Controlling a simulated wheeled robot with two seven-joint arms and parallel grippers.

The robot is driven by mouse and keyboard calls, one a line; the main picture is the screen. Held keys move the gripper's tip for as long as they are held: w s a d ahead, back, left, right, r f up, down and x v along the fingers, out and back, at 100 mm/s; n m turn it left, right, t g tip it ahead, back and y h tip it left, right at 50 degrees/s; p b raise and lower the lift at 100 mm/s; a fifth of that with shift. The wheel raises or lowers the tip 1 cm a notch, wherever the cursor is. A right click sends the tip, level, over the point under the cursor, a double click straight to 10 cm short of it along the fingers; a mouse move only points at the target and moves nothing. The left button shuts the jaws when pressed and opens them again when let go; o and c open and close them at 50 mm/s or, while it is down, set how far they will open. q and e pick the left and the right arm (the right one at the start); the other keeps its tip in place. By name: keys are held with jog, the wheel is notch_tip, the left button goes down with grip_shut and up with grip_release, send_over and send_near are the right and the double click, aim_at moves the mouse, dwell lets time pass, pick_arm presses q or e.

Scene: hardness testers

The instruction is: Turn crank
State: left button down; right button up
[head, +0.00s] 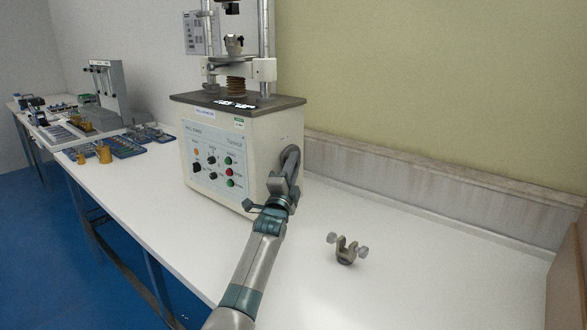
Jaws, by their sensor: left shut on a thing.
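The tester (212,160) is a cream box with a dark top plate, knobs and coloured buttons on its front, and a screw with columns above. The crank (291,155) is a grey metal piece at the tester's right side. My left gripper (284,184) reaches up from below and is shut on the crank. The gripper hides the lower part of the crank and its handle. My right gripper does not show.
A small metal clamp with two thumbscrews (345,249) lies on the white table (420,275), right of my arm. Blue trays (125,147) and brass weights (104,154) are at the left. A wooden board (440,182) runs along the wall. The table's right part is mostly clear.

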pick_arm(q)
jog(key=c, duration=1.7)
grip_release()
jog(key=shift+o, duration=0.2)
jog(key=shift+s, duration=0.1)
